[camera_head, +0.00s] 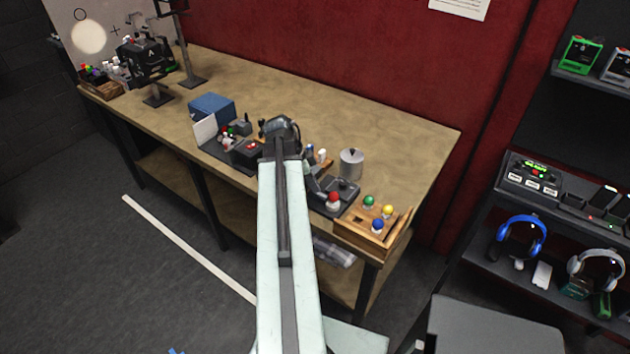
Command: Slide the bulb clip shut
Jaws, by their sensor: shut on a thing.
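My gripper (283,133) is a dark shape at the far end of my pale arm, over the front part of the wooden workbench (300,95). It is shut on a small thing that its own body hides. I see the gripper from behind, and its fingertips do not show. I cannot make out the bulb clip for certain. Small parts lie close on both sides of the gripper, among them a dark unit with a red button (250,147) to its left.
A blue box (212,107) stands left of the gripper. To the right are a grey metal canister (351,163), a red ball-topped control (333,199) and a wooden box (365,236) with coloured balls. The back middle of the bench is clear. Dark shelves (545,190) stand at the right.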

